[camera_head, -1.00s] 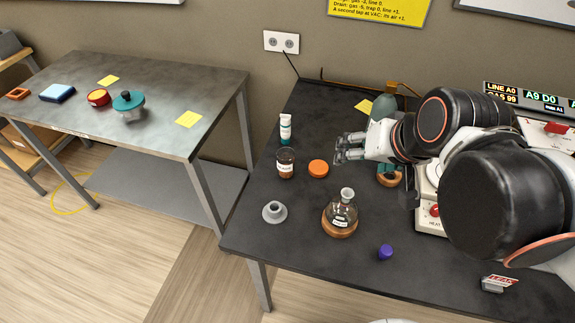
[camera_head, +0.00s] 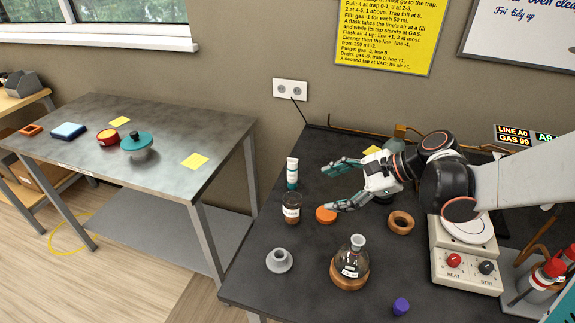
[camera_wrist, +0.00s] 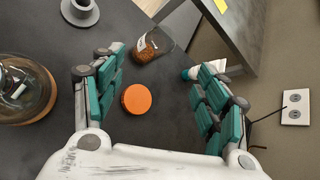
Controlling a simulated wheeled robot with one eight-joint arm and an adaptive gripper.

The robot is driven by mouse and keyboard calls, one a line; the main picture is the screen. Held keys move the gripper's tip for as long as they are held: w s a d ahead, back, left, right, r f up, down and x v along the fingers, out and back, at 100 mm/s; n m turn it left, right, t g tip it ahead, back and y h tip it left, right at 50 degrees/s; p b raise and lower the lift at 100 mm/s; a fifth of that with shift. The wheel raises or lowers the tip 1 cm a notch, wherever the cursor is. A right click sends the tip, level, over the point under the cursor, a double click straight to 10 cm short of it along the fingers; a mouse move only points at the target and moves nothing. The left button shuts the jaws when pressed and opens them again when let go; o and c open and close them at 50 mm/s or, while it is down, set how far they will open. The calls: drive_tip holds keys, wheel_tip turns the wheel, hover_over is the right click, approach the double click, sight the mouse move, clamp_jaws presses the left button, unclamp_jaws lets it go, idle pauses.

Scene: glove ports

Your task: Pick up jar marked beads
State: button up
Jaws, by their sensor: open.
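A small clear jar (camera_head: 292,208) with brown contents and a white label stands upright on the dark table; the label is too small to read surely. It also shows in the wrist view (camera_wrist: 153,44), up ahead between the fingers. My gripper (camera_head: 328,188) is open and empty, its teal-padded fingers spread wide, to the right of the jar and apart from it. In the wrist view my gripper (camera_wrist: 155,68) has one finger on each side, with the jar just beyond the fingertips. An orange lid (camera_head: 326,215) lies flat beside the jar, below my gripper.
A white tube (camera_head: 292,173) stands behind the jar. A grey cup-like piece (camera_head: 279,260) and a round flask (camera_head: 350,264) on a cork ring are in front. A hotplate (camera_head: 465,262) stands right. A steel side table (camera_head: 180,115) is across a gap at left.

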sight(293, 209)
drive_tip(key=f+m+y, duration=0.1)
drive_tip(key=f, duration=0.1)
drive_tip(key=w+d+f+m+y+b, duration=0.1)
drive_tip(key=f+m, duration=0.1)
drive_tip(key=d+f+m+y+b, duration=0.1)
drive_tip(key=f, duration=0.1)
drive_tip(key=shift+w+d+f+m+g+y, duration=0.25)
drive_tip(key=shift+w+f+m+g+y, duration=0.05)
drive_tip(key=shift+w+f+g, duration=0.1)
drive_tip(key=b+x, duration=0.2)
drive_tip(key=x, duration=0.6)
drive_tip(key=shift+s+a, duration=0.1)
drive_tip(key=shift+s, duration=0.05)
drive_tip(key=b+x, duration=0.1)
drive_tip(key=x, duration=0.1)
drive_tip(key=s+b+x, duration=0.1)
drive_tip(key=x, duration=0.1)
drive_tip(key=shift+w+a+r+b, duration=0.1)
drive_tip(key=shift+w+a+b, duration=0.2)
drive_tip(key=shift+a, duration=0.1)
drive_tip(key=shift+w+a, duration=0.15)
drive_tip(key=shift+a, duration=0.4)
drive_tip(key=shift+c, duration=0.2)
drive_tip(key=c, duration=1.2)
